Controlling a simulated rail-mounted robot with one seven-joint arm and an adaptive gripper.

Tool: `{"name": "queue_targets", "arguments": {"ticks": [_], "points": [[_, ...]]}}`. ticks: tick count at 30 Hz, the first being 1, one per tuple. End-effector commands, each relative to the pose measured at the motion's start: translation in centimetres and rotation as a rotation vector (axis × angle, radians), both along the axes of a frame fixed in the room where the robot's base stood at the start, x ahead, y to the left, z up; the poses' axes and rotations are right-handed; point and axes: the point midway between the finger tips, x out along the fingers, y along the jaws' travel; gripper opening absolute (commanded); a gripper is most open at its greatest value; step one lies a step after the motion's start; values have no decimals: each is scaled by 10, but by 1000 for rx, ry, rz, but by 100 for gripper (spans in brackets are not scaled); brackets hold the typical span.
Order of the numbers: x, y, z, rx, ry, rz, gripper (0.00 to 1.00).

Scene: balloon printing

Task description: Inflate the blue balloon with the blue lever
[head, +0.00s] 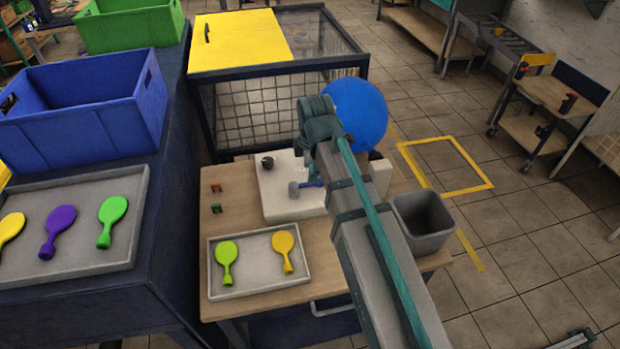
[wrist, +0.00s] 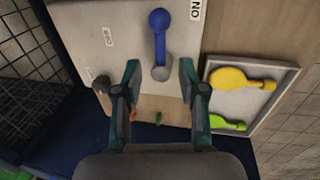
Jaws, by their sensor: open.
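The blue balloon (head: 357,112) is large and round, at the back right of the white machine (head: 278,202) on the wooden table. Its lower end and the nozzle are hidden behind my arm. The blue lever (head: 310,184) has a grey round base and lies on the machine's top; it also shows in the wrist view (wrist: 159,38), where its blue knob points away from my gripper. My gripper (wrist: 160,66) is open and empty, its fingertips on either side of the lever's grey end in that picture. I cannot tell the height gap. In the head view its fingers are hidden.
A grey tray (head: 262,290) with a lime and a yellow balloon lies at the table's front. A grey bin (head: 424,222) stands at right. A black knob (head: 267,162) sits on the machine. A mesh cage (head: 245,105) stands behind; a blue crate (head: 85,115) is left.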

Motion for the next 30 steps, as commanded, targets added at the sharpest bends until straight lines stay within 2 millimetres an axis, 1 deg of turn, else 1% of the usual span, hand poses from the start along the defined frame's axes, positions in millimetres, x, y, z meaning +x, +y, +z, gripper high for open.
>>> {"name": "queue_targets", "arguments": {"ticks": [6,12,18,27,28,30], "points": [[5,1,-30,-1,3,-1,41],[10,2,-50,-1,2,-1,41],[11,2,-60,-1,1,-1,41],[12,2,-62,-1,0,-1,41],[12,2,-62,-1,0,-1,38],[12,2,-62,-1,0,-1,26]]}}
